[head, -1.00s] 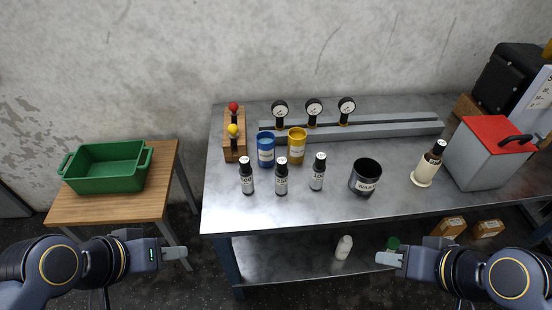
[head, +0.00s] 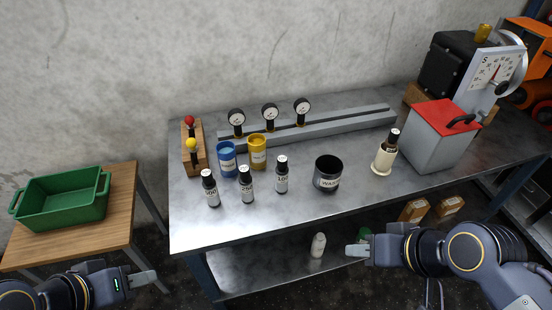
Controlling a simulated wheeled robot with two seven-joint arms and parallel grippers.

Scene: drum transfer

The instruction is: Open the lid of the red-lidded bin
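The grey bin (head: 436,149) with a flat red lid (head: 445,116) stands at the right end of the metal table. Its lid is closed, and a black handle (head: 462,121) sits on top. My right gripper (head: 352,251) is in front of the table's front edge, left of the bin and well apart from it. My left gripper (head: 144,281) is at the lower left, below the wooden side table and far from the bin. Neither gripper touches anything that I can see. The finger gap of both is hard to make out.
On the metal table (head: 300,216) stand a black waste cup (head: 327,173), a bottle in a cream holder (head: 386,152), several dark bottles, a blue cup (head: 227,159) and a yellow cup (head: 257,152). A dial machine (head: 462,65) stands behind the bin. A green crate (head: 62,198) is at left.

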